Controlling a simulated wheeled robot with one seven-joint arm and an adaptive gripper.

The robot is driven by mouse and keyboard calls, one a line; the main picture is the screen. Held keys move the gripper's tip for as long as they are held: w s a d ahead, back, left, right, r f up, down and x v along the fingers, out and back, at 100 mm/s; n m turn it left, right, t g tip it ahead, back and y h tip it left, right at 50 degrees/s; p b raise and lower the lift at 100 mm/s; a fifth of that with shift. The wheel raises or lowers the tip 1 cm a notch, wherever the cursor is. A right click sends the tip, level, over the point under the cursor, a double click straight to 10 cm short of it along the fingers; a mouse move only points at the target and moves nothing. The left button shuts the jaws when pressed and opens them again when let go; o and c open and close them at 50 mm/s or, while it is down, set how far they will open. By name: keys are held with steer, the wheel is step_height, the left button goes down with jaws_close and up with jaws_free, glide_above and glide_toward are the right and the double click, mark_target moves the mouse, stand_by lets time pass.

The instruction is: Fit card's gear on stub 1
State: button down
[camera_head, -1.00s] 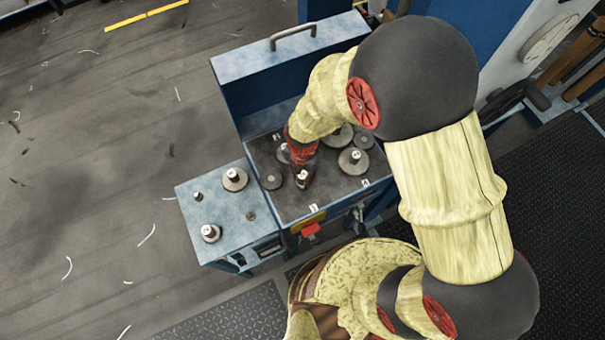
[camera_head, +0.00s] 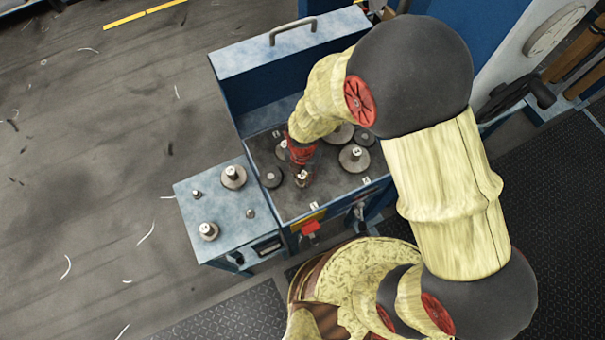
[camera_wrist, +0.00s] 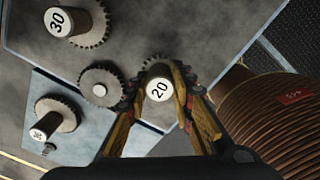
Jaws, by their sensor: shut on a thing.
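My gripper (camera_wrist: 160,100) is shut on the hub of a dark toothed gear marked 20 (camera_wrist: 159,89). The fingers stand on both sides of the hub, and part of the teeth shows behind them. In the head view my gripper (camera_head: 302,166) is over the front part of the grey bed (camera_head: 325,195), with the gear's pale hub (camera_head: 302,177) below it. I cannot tell whether the gear is seated on a stub or held just above the bed. Small white number plates (camera_head: 313,205) lie along the bed's front edge, too small to read. I cannot identify the card.
A plain small gear (camera_wrist: 100,88) lies close beside the held gear, and a gear marked 30 (camera_wrist: 58,21) is beyond it. A large hubbed gear (camera_head: 353,157) stands to the right. The left side table (camera_head: 222,250) carries hubbed gears (camera_head: 233,177). A raised blue panel (camera_head: 285,60) closes the back.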

mark_target(303, 175)
steer(key=shift+f, duration=0.3)
steer(key=shift+f+b, duration=0.35)
steer(key=shift+b, duration=0.15)
steer(key=c, duration=1.5)
jaws_free()
steer(key=shift+o, duration=0.2)
step_height(303, 175, up, 12)
